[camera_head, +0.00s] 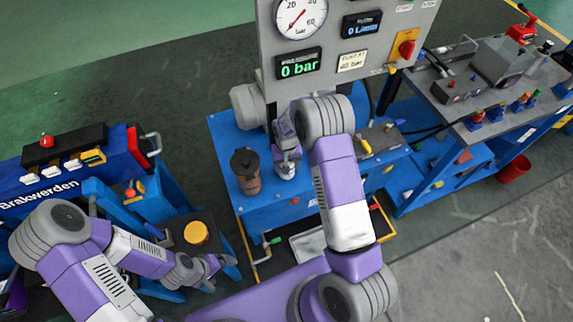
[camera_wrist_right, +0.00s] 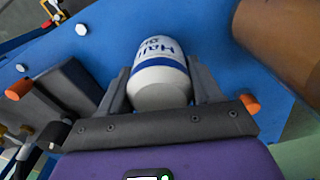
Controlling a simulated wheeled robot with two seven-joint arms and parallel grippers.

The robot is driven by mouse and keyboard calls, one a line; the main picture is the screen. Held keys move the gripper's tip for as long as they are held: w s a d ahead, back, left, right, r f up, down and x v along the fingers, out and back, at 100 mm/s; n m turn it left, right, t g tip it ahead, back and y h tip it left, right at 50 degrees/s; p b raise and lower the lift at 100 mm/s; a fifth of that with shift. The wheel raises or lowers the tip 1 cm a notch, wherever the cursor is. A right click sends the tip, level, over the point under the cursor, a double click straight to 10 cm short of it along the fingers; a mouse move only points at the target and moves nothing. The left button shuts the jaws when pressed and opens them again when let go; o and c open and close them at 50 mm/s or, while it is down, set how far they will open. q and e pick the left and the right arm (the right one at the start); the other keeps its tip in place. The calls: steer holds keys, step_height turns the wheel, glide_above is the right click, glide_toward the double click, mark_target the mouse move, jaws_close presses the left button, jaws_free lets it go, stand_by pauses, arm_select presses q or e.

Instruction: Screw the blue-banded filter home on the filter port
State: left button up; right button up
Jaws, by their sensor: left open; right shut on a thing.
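The blue-banded filter (camera_wrist_right: 158,75) is a white canister with blue lettering, seen between the fingers of my right gripper (camera_head: 287,160) in the right wrist view. My right gripper is shut on it, one finger on each side. In the head view only a small pale part of the filter (camera_head: 285,173) shows under the gripper, over the blue unit (camera_head: 285,205). The filter port is hidden, so I cannot tell whether the filter touches it. My left gripper (camera_head: 222,263) is open and empty at the lower left, away from the filter.
A brown canister with a dark top (camera_head: 247,172) stands close left of the filter. A gauge panel (camera_head: 345,40) rises behind it, its display reading 0 bar. A cart with valves (camera_head: 490,90) stands right.

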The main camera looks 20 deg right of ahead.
steer(key=m, duration=0.2)
steer(key=shift+m, duration=0.3)
steer(key=shift+m, duration=1.1)
steer(key=o, duration=1.3)
steer(key=shift+r+p, duration=1.95)
steer(key=shift+r, duration=0.6)
